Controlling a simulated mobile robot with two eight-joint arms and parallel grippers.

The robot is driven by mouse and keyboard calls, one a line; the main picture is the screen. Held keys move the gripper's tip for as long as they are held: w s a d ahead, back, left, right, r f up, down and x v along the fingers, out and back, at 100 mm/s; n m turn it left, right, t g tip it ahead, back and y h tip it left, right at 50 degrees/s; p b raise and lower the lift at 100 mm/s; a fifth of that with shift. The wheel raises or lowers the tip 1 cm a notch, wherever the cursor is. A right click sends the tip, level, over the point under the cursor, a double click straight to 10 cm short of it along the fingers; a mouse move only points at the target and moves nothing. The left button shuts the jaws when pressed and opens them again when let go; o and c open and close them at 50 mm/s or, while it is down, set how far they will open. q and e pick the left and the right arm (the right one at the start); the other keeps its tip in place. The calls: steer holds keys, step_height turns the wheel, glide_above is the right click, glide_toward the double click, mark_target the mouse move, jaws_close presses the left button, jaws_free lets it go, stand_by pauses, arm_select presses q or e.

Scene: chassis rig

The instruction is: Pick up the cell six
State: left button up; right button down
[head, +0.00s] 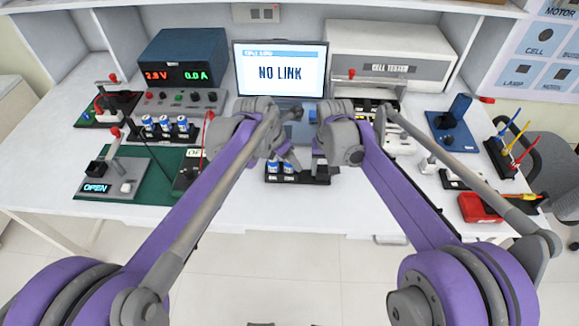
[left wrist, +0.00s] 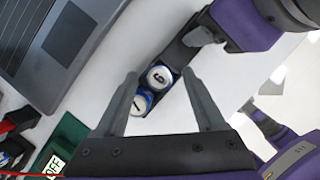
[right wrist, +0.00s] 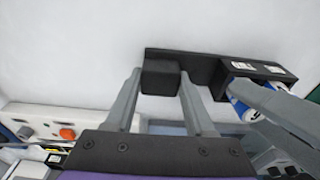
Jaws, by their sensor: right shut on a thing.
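Cell six (left wrist: 157,77), a blue can with a pale top marked 6, stands in a small black rack (right wrist: 207,62). A cell marked 1 (left wrist: 140,102) stands beside it. In the head view the rack (head: 297,180) is at the table's front middle, partly behind my arms. My left gripper (left wrist: 159,76) is open above the rack, with cell six between its fingertips in the left wrist view; gaps show on both sides. My right gripper (right wrist: 160,74) is shut on the black block (right wrist: 160,80) at the rack's other end.
A laptop (head: 282,72) reading NO LINK stands behind the rack. A green mat (head: 145,190) with an OPEN device lies left. Other cells (head: 165,125) stand in a rack at the back left. A red box (head: 478,208) sits right. The table beside the rack is clear.

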arm_select(q)
jaws_close()
steer(key=shift+r, duration=0.1)
step_height(320, 180, up, 18)
stand_by(1.8)
stand_by(0.4)
arm_select(e)
steer(key=shift+c, duration=0.9)
jaws_free()
step_height(320, 180, up, 12)
steer(key=s, duration=0.1)
steer(key=shift+s, duration=0.15)
arm_select(q)
steer(key=shift+f, duration=0.2)
arm_select(e)
steer(key=shift+s+f, duration=0.1)
steer(key=shift+f, duration=0.05)
